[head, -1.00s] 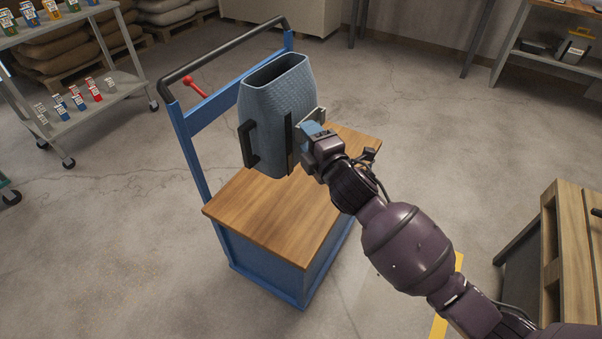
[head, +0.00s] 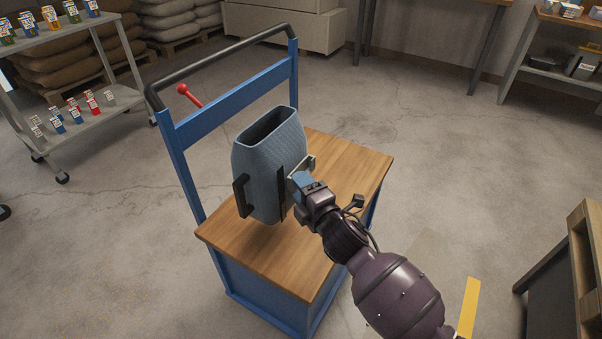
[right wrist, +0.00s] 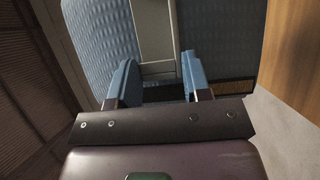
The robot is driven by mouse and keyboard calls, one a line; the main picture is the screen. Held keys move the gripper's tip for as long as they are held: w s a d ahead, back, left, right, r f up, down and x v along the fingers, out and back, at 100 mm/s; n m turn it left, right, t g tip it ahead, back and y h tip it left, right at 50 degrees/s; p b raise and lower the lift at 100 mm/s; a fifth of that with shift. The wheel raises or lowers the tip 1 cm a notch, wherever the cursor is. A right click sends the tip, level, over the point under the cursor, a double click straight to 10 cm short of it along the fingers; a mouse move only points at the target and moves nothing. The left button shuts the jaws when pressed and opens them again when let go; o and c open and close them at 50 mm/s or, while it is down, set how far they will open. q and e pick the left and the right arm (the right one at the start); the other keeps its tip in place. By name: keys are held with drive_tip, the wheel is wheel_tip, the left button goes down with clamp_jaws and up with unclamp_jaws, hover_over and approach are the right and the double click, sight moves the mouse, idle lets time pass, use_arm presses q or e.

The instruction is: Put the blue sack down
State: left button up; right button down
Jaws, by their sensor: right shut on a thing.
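The blue sack (head: 270,160) is a blue-grey woven, open-topped bag with dark handles, upright over the wooden top (head: 350,165) of a blue trolley. My right gripper (head: 300,178) is shut on its right side, at a pale strip. In the right wrist view, the sack's woven wall (right wrist: 215,40) fills the middle, and my right gripper's blue fingers (right wrist: 160,82) lie either side of the pale strip. The sack's base is at or just above the wood; I cannot tell whether it touches. My left gripper is not in view.
The trolley's blue frame and black push bar (head: 215,62) rise behind the sack, with a red lever (head: 188,94). A grey shelf cart (head: 85,120) stands at the left. A wooden pallet-like stand (head: 585,240) is at the right. The wooden top is bare around the sack.

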wheel_tip(320, 180, down, 11)
drive_tip(key=b, duration=0.4)
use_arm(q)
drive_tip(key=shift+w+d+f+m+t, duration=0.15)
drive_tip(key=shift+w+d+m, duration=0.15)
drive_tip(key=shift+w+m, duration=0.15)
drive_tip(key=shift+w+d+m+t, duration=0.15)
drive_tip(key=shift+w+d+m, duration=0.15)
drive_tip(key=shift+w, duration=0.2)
use_arm(e)
drive_tip(key=c, duration=0.6)
unclamp_jaws()
drive_tip(key=shift+f, duration=0.15)
drive_tip(key=shift+o, duration=0.2)
